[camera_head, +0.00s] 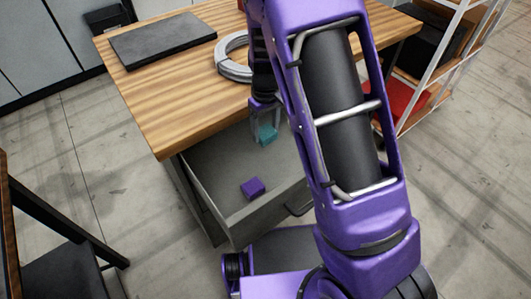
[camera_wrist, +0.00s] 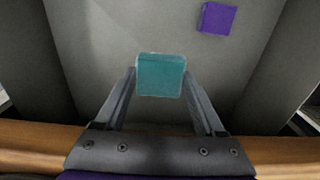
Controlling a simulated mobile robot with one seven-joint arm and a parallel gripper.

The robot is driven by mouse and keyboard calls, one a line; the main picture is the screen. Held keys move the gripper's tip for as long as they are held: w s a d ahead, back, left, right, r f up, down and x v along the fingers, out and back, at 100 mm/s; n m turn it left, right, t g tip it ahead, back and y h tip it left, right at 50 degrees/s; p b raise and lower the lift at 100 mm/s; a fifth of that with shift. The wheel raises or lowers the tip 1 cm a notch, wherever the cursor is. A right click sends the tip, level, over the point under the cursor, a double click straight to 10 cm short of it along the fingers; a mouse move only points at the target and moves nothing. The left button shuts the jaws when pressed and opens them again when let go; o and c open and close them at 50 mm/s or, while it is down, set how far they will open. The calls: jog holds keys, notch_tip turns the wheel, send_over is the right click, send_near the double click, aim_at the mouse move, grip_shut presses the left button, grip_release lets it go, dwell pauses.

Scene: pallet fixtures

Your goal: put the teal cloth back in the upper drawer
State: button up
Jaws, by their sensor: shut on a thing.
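The teal cloth (camera_head: 266,135) looks like a small folded block. My gripper (camera_head: 265,118) is shut on it, and in the wrist view the two fingers of my gripper (camera_wrist: 160,85) press on both sides of the teal cloth (camera_wrist: 161,75). The cloth is held over the open upper drawer (camera_head: 205,192), near its table side. The drawer is pulled out from under the wooden tabletop, and its grey floor (camera_wrist: 110,30) shows below the cloth. Part of the drawer is hidden behind my arm.
A purple block (camera_head: 253,188) lies on the drawer floor, also seen in the wrist view (camera_wrist: 217,18). A grey ring (camera_head: 232,58) and a dark flat slab (camera_head: 162,40) lie on the wooden table (camera_head: 150,98). A shelf rack (camera_head: 428,75) stands at the right.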

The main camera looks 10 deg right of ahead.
notch_tip(320, 180, down, 10)
jog(key=shift+f+b, duration=0.15)
jog(key=shift+b, duration=0.5)
jog(key=shift+f, duration=0.1)
jog(key=shift+f, duration=0.15)
jog(key=o, duration=1.2)
jog(key=shift+c, duration=0.2)
notch_tip(320, 180, up, 12)
jog(key=shift+r+p, duration=0.25)
jog(key=shift+p, duration=0.7)
